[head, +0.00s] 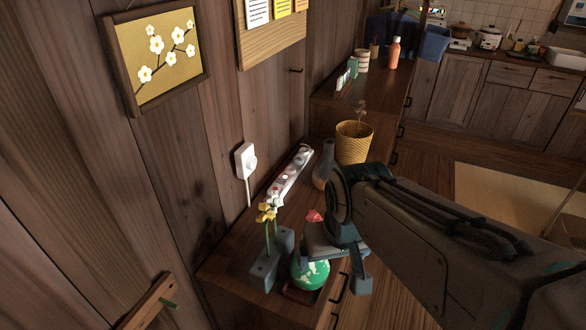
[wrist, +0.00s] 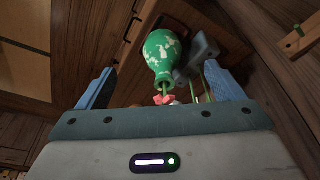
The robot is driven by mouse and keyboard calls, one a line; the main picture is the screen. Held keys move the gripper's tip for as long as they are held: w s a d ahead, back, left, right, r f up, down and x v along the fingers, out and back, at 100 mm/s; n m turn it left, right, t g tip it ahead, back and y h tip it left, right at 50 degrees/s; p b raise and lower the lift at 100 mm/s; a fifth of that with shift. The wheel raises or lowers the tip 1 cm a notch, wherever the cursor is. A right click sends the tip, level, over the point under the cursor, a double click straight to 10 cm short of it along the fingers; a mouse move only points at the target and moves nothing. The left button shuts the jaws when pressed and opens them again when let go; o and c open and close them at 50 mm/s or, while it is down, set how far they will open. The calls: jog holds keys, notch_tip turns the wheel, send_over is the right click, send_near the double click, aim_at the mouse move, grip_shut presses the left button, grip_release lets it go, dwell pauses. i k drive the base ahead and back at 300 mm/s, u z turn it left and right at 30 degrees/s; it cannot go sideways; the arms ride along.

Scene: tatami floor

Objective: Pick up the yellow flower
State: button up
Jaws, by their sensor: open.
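The yellow flower (head: 266,212) stands upright on green stems in a grey block-shaped holder (head: 262,272) on the wooden cabinet. A green vase with pale patches (head: 311,273) stands just right of the holder, with a red flower (head: 314,215) above it. My gripper (head: 335,262) is open and empty, to the right of the yellow flower and close to the green vase. In the wrist view, the vase (wrist: 161,52) and red flower (wrist: 164,99) show between the open fingers (wrist: 162,88). Green stems (wrist: 207,82) show beside the right finger; the yellow bloom is not clearly visible there.
A white power strip (head: 290,176), a grey vase (head: 323,165) and a yellow woven pot (head: 354,143) stand farther back on the cabinet. The wooden wall with a white plug (head: 246,160) is close on the left. Open floor lies right of the cabinet.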

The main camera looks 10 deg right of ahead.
aim_at(262, 217)
jog(key=k, duration=0.5)
jog(key=z, duration=1.75)
jog(key=i, duration=2)
jog(key=u, duration=3.9)
jog(key=i, duration=0.5)
